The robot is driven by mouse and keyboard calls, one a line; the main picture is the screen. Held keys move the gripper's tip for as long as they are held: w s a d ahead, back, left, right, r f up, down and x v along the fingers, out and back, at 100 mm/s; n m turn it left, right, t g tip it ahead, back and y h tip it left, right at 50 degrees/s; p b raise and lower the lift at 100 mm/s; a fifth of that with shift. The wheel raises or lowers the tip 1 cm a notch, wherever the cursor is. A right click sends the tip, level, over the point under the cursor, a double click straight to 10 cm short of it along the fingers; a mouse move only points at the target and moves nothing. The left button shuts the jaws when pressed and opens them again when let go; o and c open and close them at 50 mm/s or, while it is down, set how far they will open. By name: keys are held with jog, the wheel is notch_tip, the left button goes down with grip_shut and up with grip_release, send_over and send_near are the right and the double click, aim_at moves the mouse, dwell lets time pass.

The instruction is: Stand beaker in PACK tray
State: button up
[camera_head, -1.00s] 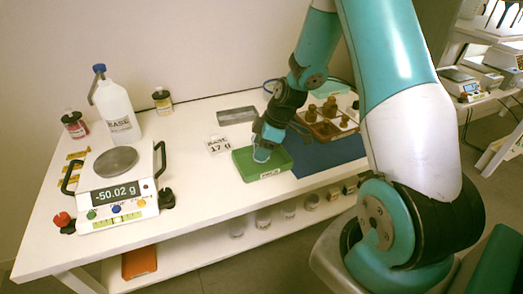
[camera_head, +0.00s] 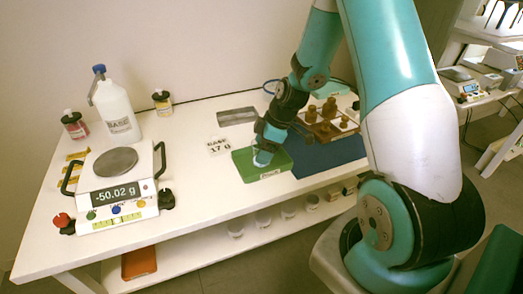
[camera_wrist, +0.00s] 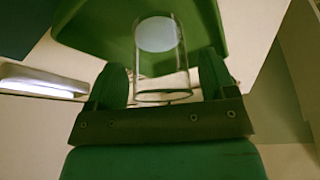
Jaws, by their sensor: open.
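The beaker (camera_wrist: 163,75) is clear glass with a pale bluish round bottom in the wrist view. It stands over the green tray (camera_wrist: 95,25), its rim toward my gripper. In the head view the beaker (camera_head: 262,158) shows small below my gripper (camera_head: 264,148), inside the green tray (camera_head: 243,171). A small label on the tray's front is too small to read. In the wrist view my gripper (camera_wrist: 161,75) is open, with one dark green finger on each side of the beaker. Whether a finger touches the glass is unclear.
A scale (camera_head: 118,190) reading -50.02 g stands at the left. Behind it are a BASE jug (camera_head: 116,112) and small bottles. A blue mat (camera_head: 330,153) and a weight rack (camera_head: 325,128) are at the right.

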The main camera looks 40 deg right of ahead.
jog(key=v, duration=1)
jog(key=s+a+r+m+g, duration=0.1)
jog(key=s+a+r, duration=0.35)
jog(key=a, duration=0.45)
jog(key=s+a+r+m+g, duration=0.1)
jog(key=s+a+r, duration=0.3)
jog(key=a, duration=0.6)
jog(key=s+a+r+m, duration=0.25)
jog(key=s+a, duration=0.45)
jog(key=s, duration=0.4)
notch_tip(320, 180, up, 7)
jog(key=p, duration=0.6)
jog(key=shift+n+g+y, duration=0.3)
jog(key=shift+n+g, duration=0.1)
jog(key=shift+n, duration=0.05)
